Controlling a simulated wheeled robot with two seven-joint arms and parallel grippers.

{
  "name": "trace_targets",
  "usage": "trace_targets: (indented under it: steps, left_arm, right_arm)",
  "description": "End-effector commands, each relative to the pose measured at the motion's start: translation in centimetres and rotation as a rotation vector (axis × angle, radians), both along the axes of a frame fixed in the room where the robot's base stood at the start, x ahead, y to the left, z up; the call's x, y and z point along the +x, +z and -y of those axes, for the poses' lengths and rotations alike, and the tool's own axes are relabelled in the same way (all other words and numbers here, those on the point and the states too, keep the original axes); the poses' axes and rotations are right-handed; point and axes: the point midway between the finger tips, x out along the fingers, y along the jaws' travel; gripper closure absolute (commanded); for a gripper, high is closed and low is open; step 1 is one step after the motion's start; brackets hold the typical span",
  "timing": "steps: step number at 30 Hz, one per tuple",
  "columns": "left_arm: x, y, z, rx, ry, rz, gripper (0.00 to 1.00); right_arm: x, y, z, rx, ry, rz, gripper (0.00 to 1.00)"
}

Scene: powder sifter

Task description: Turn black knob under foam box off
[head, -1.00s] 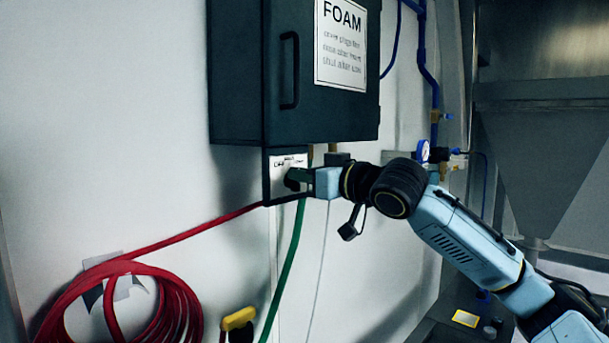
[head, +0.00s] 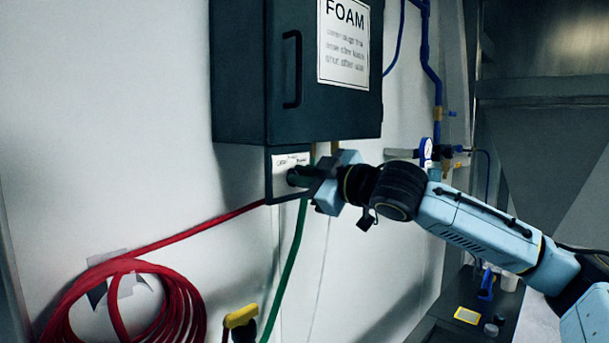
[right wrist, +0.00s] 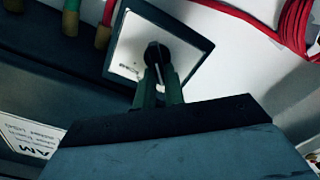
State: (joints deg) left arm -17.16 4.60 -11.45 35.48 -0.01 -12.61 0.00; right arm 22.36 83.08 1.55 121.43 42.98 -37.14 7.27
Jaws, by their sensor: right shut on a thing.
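The dark foam box (head: 235,70) hangs on the wall in the head view, with a FOAM label on its front. Below it is a small dark control box with a white label plate (head: 290,160). My right gripper (head: 299,177) reaches this plate from the right, its wrist rolled. In the right wrist view the fingers (right wrist: 158,90) are shut on the black knob (right wrist: 156,56), at the middle of the white plate (right wrist: 132,45). The fingers partly hide the knob in the head view. The left gripper is not in view.
A red hose (head: 165,300) hangs coiled at the lower left, and its line runs to the control box. A green hose (head: 287,270) hangs below the box. A yellow-handled item (head: 241,317) is at the bottom. Blue pipes and a gauge (head: 426,150) are behind my right arm.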

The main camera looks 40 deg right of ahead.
Motion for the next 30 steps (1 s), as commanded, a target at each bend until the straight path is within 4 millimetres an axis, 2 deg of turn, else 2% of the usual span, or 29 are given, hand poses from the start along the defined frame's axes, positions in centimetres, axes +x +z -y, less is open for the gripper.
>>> trace_targets:
  steps: [8, 22, 23, 27, 30]
  left_arm:
    - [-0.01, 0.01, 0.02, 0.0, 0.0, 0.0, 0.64]
    - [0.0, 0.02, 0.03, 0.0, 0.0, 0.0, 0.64]
    - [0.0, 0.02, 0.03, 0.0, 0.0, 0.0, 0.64]
    - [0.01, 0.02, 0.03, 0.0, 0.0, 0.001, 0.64]
    - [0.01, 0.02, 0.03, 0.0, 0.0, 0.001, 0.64]
  right_arm:
    - [-0.02, -0.08, -0.1, -0.081, 0.0, 0.007, 1.0]
    - [-0.01, -0.08, -0.11, -0.092, 0.001, 0.009, 1.0]
    - [-0.01, -0.08, -0.11, -0.092, 0.001, 0.009, 0.85]
    - [-0.01, -0.08, -0.11, -0.091, 0.001, 0.009, 0.67]
    - [-0.01, -0.09, -0.11, -0.09, 0.001, 0.008, 0.67]
